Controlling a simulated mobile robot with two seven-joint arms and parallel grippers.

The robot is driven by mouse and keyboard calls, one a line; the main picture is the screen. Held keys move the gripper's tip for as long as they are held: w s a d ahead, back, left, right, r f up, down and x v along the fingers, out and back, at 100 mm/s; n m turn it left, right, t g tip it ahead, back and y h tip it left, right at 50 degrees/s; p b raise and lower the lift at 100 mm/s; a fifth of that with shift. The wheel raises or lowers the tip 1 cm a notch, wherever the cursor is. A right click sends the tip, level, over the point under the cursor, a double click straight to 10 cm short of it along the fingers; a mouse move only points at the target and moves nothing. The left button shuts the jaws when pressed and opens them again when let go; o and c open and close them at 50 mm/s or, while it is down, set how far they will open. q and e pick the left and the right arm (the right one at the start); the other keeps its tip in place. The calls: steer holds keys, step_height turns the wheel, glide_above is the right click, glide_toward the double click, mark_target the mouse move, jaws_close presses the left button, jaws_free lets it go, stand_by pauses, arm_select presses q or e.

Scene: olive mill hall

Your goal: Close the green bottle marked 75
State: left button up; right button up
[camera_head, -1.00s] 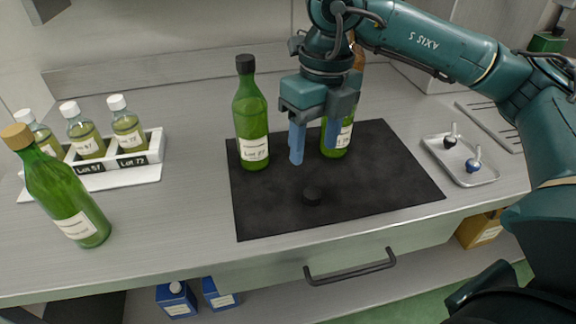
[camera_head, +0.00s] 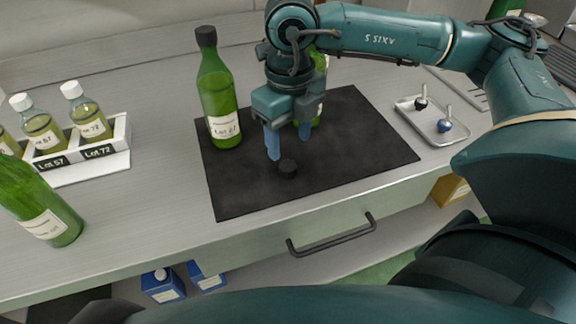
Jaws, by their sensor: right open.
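A green bottle (camera_head: 322,88) stands on the black mat (camera_head: 375,150), mostly hidden behind my right gripper. Its number and its mouth cannot be made out. Another green bottle (camera_head: 218,100) stands upright on the mat to the left, with a black cap on; its label looks like Lot 27. My left gripper is not in view.
A green bottle (camera_head: 37,205) stands at the left edge, near a white rack (camera_head: 122,135) with small bottles marked Lot 57 and Lot 72. A metal tray (camera_head: 436,141) with two small stoppers lies right of the mat. The mat's front right is clear.

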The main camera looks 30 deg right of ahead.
mark_target(288, 166)
steer(key=shift+f, duration=0.35)
steer(key=f, duration=0.5)
steer(key=shift+s+a+f+p, duration=0.1)
steer(key=shift+s+a+p, duration=0.05)
steer(key=shift+a+p, duration=0.15)
steer(key=shift+c, duration=0.5)
steer(key=c, duration=0.9)
